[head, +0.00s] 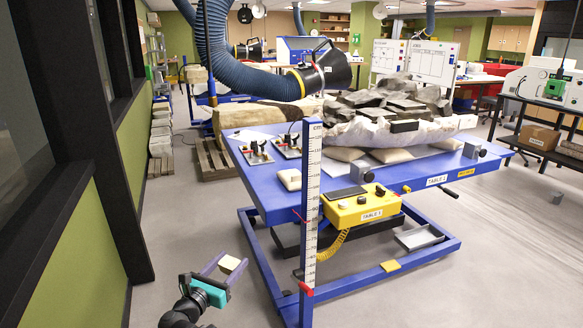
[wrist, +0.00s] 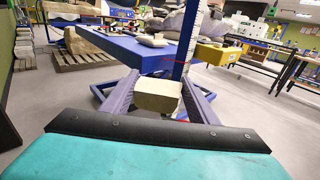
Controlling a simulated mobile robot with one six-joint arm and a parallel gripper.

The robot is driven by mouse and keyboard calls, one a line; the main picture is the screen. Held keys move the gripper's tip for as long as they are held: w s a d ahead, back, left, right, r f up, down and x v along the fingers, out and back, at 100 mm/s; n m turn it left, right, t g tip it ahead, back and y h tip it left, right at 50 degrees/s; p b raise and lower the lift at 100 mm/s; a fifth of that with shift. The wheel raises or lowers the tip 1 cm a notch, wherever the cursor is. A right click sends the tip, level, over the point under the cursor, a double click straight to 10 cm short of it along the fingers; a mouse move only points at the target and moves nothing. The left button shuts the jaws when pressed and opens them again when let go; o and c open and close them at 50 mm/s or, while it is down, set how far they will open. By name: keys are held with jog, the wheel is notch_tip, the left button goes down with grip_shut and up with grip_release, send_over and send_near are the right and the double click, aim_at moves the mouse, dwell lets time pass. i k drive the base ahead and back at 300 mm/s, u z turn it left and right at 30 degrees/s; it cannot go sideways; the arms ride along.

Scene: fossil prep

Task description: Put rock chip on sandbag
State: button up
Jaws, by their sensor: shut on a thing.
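My gripper (head: 225,266) is low over the floor, in front of and left of the blue table. It is shut on a small pale beige block, which looks like the rock chip (head: 229,263). In the wrist view the rock chip (wrist: 158,98) sits between the two purple fingers of my gripper (wrist: 157,92). A small cream, cushion-like sandbag (head: 289,179) lies near the table's left front corner. It shows beyond the chip in the wrist view (wrist: 152,40). Larger sandbags (head: 391,155) lie under the jacketed rock slab.
The blue table (head: 275,203) stands beyond my gripper, with a tall white scale post (head: 312,200) at its front. A yellow control box (head: 362,207) hangs on its edge. A blue hose with a black nozzle (head: 318,72) hangs above. The floor around my gripper is clear.

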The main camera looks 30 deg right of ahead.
aim_at(293, 173)
jog(key=u, duration=0.05)
jog(key=i, duration=1.35)
jog(key=u, duration=0.55)
jog(key=i, duration=0.5)
jog(key=u, duration=0.15)
